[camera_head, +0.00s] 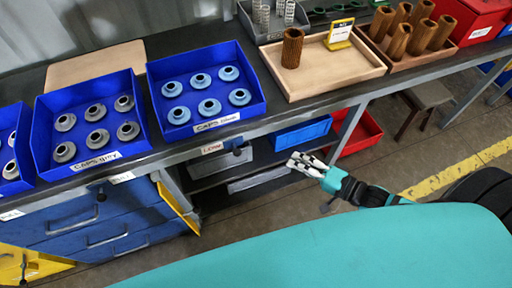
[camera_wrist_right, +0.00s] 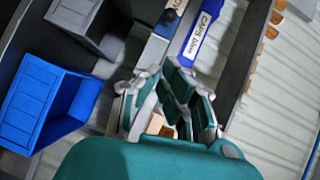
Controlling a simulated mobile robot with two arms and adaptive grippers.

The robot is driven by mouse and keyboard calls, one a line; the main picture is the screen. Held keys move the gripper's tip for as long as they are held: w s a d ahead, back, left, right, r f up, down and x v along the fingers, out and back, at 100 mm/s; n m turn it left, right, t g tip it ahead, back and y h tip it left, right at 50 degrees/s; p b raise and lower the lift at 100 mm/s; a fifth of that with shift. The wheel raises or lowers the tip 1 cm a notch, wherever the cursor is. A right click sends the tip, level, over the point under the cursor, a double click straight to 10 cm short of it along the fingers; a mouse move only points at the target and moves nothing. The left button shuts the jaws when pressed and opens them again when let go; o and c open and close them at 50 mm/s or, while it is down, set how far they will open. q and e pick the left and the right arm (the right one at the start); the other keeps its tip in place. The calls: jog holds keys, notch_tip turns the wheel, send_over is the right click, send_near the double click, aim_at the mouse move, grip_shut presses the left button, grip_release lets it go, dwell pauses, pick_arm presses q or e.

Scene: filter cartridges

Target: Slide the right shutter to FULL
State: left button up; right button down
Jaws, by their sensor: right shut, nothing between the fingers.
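No shutter marked FULL can be made out for sure. A small label reading LOW (camera_head: 212,148) sits on the bench's front edge, right of the middle blue tray's label; a small white label with red marks (camera_wrist_right: 169,18) shows at the top of the wrist view. My right gripper (camera_head: 304,164) is in front of the bench and below its top, right of the LOW label and apart from it. In the wrist view its fingers (camera_wrist_right: 165,108) are shut and empty. My left gripper is in neither view.
Blue trays of grey caps (camera_head: 55,166) and blue caps (camera_head: 157,112) stand on the bench. A wooden tray (camera_head: 340,78) holds one brown cartridge (camera_head: 292,48). Below are a blue bin (camera_head: 303,132) and a red bin (camera_head: 362,138). The floor right of my gripper is open.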

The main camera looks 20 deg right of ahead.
send_near(238, 143)
jog(key=w+d, duration=0.2)
jog(key=w, duration=0.1)
jog(key=a, duration=0.2)
jog(key=shift+w+a+p, duration=0.2)
jog(key=shift+a+p, duration=0.1)
jog(key=shift+a, duration=0.1)
jog(key=shift+a+f, duration=0.25)
jog(key=shift+a, duration=0.5)
jog(key=shift+a, duration=0.1)
jog(key=a+p, duration=0.1)
jog(key=a, duration=0.5)
jog(key=shift+a, duration=0.25)
jog(key=shift+s, duration=0.1)
